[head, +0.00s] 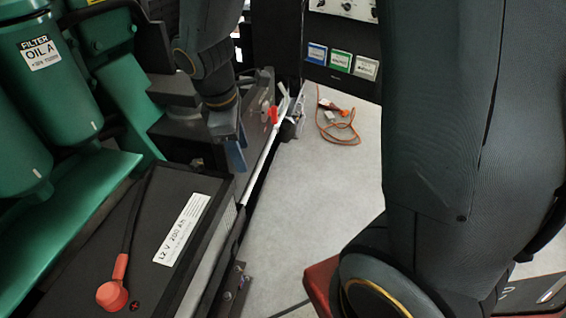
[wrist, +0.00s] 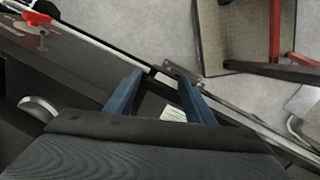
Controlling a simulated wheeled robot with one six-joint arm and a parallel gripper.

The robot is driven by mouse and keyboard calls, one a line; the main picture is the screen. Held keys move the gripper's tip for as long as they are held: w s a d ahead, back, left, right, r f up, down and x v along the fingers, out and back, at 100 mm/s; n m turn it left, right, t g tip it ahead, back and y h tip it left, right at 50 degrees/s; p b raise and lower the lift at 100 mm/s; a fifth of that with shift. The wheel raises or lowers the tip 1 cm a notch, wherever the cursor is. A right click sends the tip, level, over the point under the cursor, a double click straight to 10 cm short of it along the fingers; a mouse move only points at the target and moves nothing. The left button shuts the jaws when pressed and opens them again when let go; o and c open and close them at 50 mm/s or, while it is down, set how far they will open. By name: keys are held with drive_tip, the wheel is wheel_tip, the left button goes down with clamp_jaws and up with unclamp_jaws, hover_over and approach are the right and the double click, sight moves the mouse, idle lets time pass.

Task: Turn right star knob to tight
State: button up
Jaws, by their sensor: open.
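My gripper (head: 236,158) points down beside the dark frame of the genset in the head view. In the wrist view its two blue fingers (wrist: 160,78) stand apart with nothing held between them, above a pale rail. A small red knob-like part (head: 273,114) sits on the frame to the right of the gripper and apart from it. A red part also shows at the top left of the wrist view (wrist: 39,22), clear of the fingers. I cannot tell whether it is the right star knob. No star-shaped knob is clearly visible.
A black battery (head: 150,240) with a red terminal cap (head: 112,296) stands at the lower left. A green oil filter (head: 45,100) is at the upper left. An orange cable (head: 338,125) lies on the floor. The grey floor (head: 320,200) to the right is mostly clear.

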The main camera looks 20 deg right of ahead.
drive_tip(key=s+d+r+m+y+p, duration=0.1)
drive_tip(key=s+d+m, duration=0.5)
drive_tip(key=s+m, duration=0.4)
drive_tip(key=shift+d+r+m+g+y, duration=0.2)
drive_tip(key=shift+m+g+y, duration=0.15)
drive_tip(key=shift+m, duration=0.95)
